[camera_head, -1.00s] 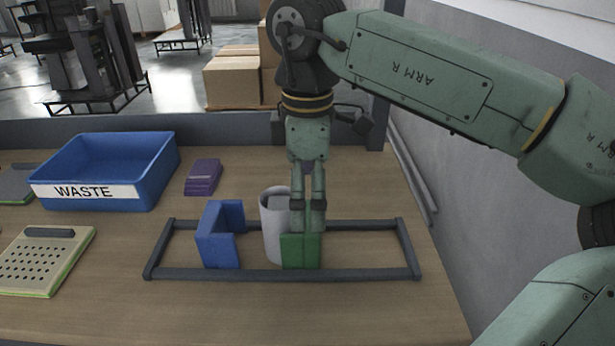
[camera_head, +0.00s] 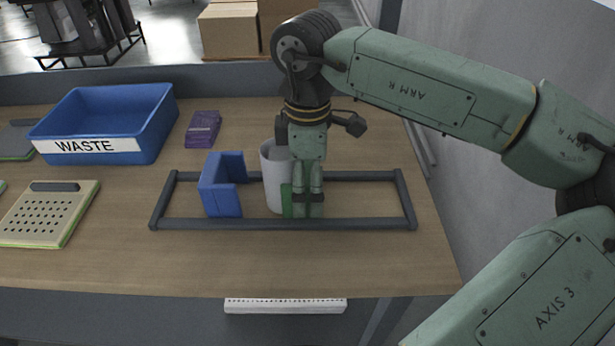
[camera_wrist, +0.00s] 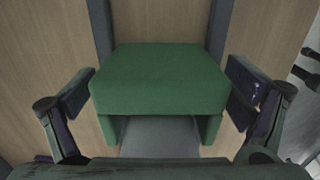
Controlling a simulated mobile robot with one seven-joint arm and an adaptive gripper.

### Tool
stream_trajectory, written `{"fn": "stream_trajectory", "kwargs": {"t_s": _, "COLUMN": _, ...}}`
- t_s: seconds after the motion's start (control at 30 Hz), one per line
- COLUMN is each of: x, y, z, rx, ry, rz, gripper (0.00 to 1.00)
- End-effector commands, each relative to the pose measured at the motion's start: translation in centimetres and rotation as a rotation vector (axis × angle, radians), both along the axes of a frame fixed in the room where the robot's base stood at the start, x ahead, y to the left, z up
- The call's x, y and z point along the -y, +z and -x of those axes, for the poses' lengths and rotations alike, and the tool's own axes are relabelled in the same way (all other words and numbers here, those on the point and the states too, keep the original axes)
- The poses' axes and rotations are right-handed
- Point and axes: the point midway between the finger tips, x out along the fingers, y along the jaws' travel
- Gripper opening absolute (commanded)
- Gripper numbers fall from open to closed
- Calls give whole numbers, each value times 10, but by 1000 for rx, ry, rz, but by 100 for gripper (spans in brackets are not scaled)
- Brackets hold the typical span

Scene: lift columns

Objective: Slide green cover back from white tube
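The green cover (camera_head: 287,201) stands on the dark rail frame (camera_head: 363,224), close against the right side of the white tube (camera_head: 272,178). In the head view my gripper (camera_head: 309,207) hides most of the cover. In the wrist view the green cover (camera_wrist: 160,80) is a U-shaped block, and my gripper (camera_wrist: 160,92) has one finger on either side of it. The fingers are spread, with slim gaps seeming to show beside the block; contact is hard to judge. The blue cover (camera_head: 221,188) stands left of the tube, apart from it.
A blue WASTE bin (camera_head: 105,125) stands at the back left, with a purple item (camera_head: 202,129) beside it. A perforated device (camera_head: 45,212) lies at the left. The rail frame is empty right of my gripper. A grey wall (camera_head: 480,60) bounds the right side.

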Motion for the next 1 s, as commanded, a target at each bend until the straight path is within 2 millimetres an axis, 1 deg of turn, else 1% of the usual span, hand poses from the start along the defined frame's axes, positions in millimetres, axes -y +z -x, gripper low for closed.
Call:
{"fn": "stream_trajectory", "kwargs": {"t_s": 0.03, "x": 0, "y": 0, "z": 0, "rx": 0, "ry": 0, "rz": 0, "gripper": 89}}
{"fn": "stream_trajectory", "kwargs": {"t_s": 0.07, "x": 0, "y": 0, "z": 0, "rx": 0, "ry": 0, "rz": 0, "gripper": 87}}
{"fn": "stream_trajectory", "kwargs": {"t_s": 0.73, "x": 0, "y": 0, "z": 0, "rx": 0, "ry": 0, "rz": 0, "gripper": 42}}
{"fn": "stream_trajectory", "kwargs": {"t_s": 1.0, "x": 4, "y": -1, "z": -4, "rx": 0, "ry": 2, "rz": 1, "gripper": 42}}
